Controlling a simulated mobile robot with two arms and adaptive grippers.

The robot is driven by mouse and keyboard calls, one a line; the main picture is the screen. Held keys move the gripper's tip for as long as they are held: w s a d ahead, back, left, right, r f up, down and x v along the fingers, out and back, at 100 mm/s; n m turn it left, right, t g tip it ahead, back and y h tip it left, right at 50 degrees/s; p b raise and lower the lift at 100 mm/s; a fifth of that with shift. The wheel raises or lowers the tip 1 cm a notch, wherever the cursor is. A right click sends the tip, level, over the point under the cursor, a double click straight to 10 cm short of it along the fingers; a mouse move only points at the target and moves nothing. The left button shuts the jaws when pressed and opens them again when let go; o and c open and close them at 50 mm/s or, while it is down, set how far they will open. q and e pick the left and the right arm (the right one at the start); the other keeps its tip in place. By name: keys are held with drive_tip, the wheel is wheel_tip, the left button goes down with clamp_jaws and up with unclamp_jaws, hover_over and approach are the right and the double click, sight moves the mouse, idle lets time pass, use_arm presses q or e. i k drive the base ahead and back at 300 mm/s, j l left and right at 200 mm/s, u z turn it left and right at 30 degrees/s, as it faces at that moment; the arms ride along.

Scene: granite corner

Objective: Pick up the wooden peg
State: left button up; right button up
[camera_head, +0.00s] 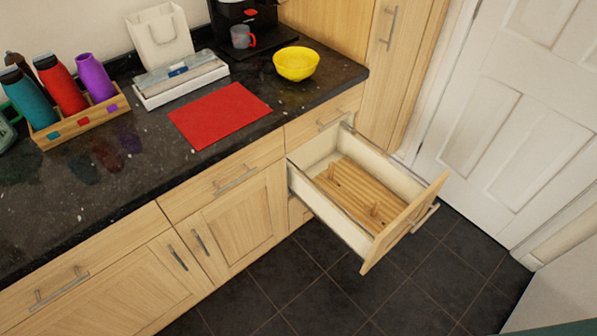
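An open drawer (299,190) sticks out from under the right part of the counter. A slatted wooden board (352,186) lies in it. A small upright wooden peg (375,209) shows at the board's near right part. Another small peg-like piece (332,171) shows near its far left part. Both are small, and I cannot tell whether they are fixed to the board. Neither of my grippers is in view.
On the dark counter (75,215) are a red mat (219,114), a yellow bowl (295,63), a white tray (183,86), a wooden bottle holder (80,121) and a grey mug (242,37). A white door (510,130) stands right of the drawer. The tiled floor below is clear.

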sight(331, 165)
drive_tip(key=i+l+u, duration=0.1)
drive_tip(key=u, duration=0.3)
drive_tip(key=l+u, duration=0.25)
drive_tip(key=u, duration=0.15)
drive_tip(key=l+u, duration=0.2)
drive_tip(key=u, duration=0.2)
drive_tip(key=l+u, duration=0.25)
drive_tip(key=u, duration=0.15)
